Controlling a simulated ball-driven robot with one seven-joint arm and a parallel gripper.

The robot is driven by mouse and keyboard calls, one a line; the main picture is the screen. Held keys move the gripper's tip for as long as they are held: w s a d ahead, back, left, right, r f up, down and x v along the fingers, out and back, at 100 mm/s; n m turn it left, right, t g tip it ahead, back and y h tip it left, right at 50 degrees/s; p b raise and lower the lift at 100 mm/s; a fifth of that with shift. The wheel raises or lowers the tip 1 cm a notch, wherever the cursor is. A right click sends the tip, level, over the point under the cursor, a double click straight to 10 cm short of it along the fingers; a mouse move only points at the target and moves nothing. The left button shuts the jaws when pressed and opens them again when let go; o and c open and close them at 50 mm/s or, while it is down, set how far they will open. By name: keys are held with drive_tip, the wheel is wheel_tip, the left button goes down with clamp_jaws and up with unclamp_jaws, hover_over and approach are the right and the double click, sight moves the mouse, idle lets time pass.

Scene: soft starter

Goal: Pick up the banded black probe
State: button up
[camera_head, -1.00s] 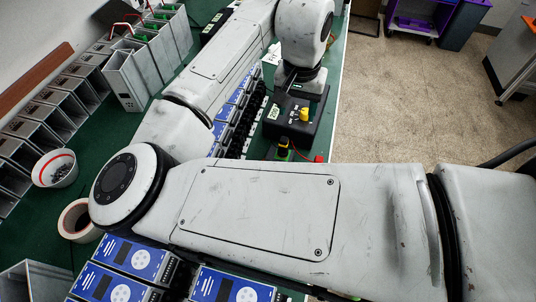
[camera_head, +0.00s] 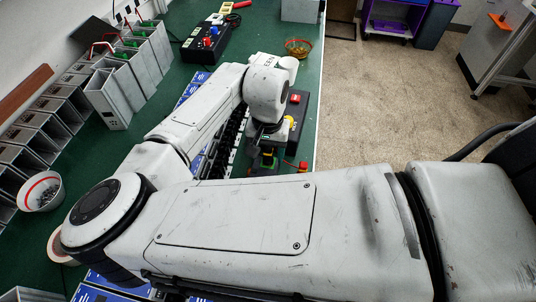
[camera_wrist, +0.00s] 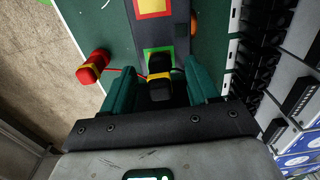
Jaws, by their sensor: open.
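The banded black probe (camera_wrist: 160,88) shows in the wrist view as a short black body with a yellow band. It lies between the two green fingers of my gripper (camera_wrist: 162,72), which is open with a gap visible on each side of the probe. A red probe (camera_wrist: 93,66) with a yellow band lies to the left, outside the fingers. In the head view my gripper (camera_head: 268,150) is low over the green bench beside a dark box, and it largely hides the black probe. The red probe (camera_head: 303,167) shows there just to its right.
A dark box (camera_head: 297,110) with coloured patches lies just beyond the probe. A row of black terminals (camera_wrist: 258,65) and blue-fronted units runs close on the right in the wrist view. The bench edge (camera_head: 317,130) is near on the right in the head view.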

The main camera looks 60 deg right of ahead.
drive_tip(key=shift+f, duration=0.65)
drive_tip(key=shift+c, duration=0.3)
clamp_jaws()
